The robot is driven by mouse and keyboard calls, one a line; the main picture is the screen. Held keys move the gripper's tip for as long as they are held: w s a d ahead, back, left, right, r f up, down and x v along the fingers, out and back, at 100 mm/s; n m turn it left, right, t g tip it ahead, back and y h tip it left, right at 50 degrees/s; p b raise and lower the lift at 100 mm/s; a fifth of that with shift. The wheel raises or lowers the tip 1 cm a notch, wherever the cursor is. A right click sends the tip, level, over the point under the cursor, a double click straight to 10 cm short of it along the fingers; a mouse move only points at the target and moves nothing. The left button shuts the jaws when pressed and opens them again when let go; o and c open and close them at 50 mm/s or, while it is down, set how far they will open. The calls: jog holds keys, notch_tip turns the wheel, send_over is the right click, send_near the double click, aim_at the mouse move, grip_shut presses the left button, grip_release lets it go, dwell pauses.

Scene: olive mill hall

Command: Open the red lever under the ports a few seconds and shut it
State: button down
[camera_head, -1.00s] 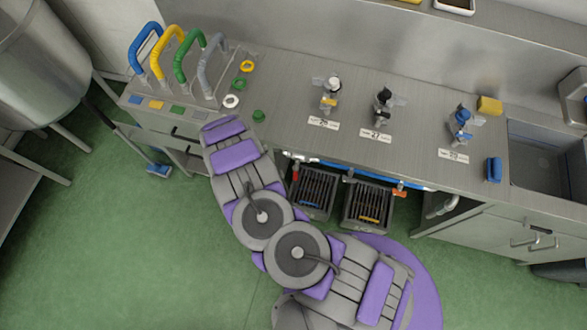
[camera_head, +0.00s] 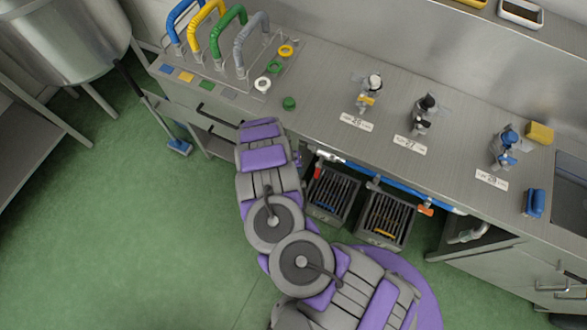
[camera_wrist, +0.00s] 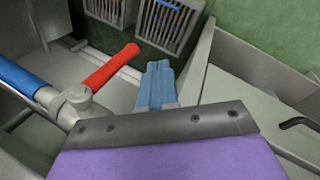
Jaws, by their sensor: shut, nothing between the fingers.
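In the wrist view a red lever (camera_wrist: 109,67) sticks out from a metal valve body (camera_wrist: 78,101) at the end of a blue pipe (camera_wrist: 20,78). The lever points to the upper right, at a clear angle to the pipe. My gripper (camera_wrist: 160,70) shows its blue fingers shut and empty, to the right of the lever with a gap in the picture. In the head view the red lever (camera_head: 318,173) is a small spot below the counter's front edge. My gripper is hidden there behind my arm. Tap fittings (camera_head: 367,92) stand on the counter above.
Two slatted crates (camera_head: 332,195) (camera_head: 386,218) sit on the floor under the counter (camera_head: 330,85). An orange handle (camera_head: 425,210) is on the pipe farther right. Coloured hoops (camera_head: 205,25) stand at the counter's left. Green floor at the left is open.

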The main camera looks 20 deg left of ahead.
aim_at(318, 171)
jog(key=d, duration=0.1)
jog(key=w+d+f+b, duration=0.1)
jog(key=d, duration=0.1)
jog(key=w+d+f+b, duration=0.1)
jog(key=shift+d+f, duration=0.1)
jog(key=shift+d, duration=0.1)
jog(key=shift+a, duration=0.2)
dwell(0.4)
jog(key=shift+f+h, duration=0.1)
jog(key=shift+h, duration=0.2)
